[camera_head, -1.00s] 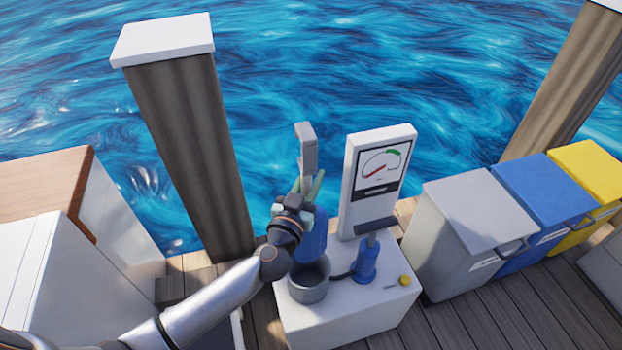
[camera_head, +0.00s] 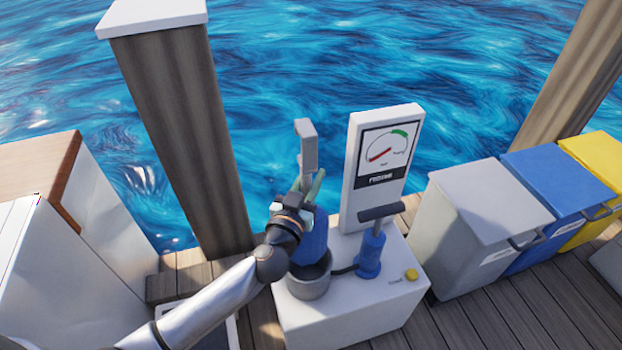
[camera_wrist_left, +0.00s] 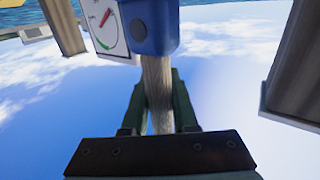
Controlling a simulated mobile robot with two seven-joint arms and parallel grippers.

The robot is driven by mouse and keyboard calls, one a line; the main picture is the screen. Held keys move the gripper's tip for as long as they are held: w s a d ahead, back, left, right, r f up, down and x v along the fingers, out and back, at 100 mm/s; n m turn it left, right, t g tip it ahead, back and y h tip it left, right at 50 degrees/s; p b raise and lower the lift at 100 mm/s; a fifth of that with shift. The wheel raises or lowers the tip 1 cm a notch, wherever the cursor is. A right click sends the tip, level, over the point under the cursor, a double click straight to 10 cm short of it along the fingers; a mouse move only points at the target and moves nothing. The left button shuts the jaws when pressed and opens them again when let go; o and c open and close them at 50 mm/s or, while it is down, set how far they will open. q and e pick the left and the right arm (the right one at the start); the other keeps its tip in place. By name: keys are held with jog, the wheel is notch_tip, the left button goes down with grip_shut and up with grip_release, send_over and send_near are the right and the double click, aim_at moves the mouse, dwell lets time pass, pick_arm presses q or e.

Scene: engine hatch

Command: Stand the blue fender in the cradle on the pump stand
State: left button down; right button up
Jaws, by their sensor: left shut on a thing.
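The blue fender (camera_head: 312,245) hangs upright under my left gripper (camera_head: 311,187). The left wrist view shows the gripper (camera_wrist_left: 160,105) shut on the pale rope (camera_wrist_left: 156,85) at the fender's end, with the blue end (camera_wrist_left: 155,28) beyond it. The cradle, a grey round cup (camera_head: 309,284), stands at the left of the white pump stand (camera_head: 345,318). The fender's lower end is at the cup's mouth in the head view; I cannot tell how deep it sits. My right gripper is out of view.
A blue pump (camera_head: 370,255) with a dark T-handle (camera_head: 381,212) stands right of the cup, near a yellow button (camera_head: 411,274). A gauge panel (camera_head: 384,160) rises behind. Bins stand at right, and a wooden post (camera_head: 185,140) at back left.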

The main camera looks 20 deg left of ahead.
pick_arm(q)
jog(key=shift+f+b, duration=0.35)
jog(key=shift+f, duration=0.05)
jog(key=shift+f+b, duration=0.8)
jog(key=shift+b, duration=0.25)
jog(key=shift+f+b, duration=0.5)
jog(key=shift+b, duration=0.25)
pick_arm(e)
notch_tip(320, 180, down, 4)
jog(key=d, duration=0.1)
pick_arm(q)
jog(key=shift+f, duration=0.75)
jog(key=shift+f+b, duration=0.3)
jog(key=shift+f, duration=0.4)
jog(key=shift+f+b, duration=0.65)
jog(key=shift+f, duration=0.85)
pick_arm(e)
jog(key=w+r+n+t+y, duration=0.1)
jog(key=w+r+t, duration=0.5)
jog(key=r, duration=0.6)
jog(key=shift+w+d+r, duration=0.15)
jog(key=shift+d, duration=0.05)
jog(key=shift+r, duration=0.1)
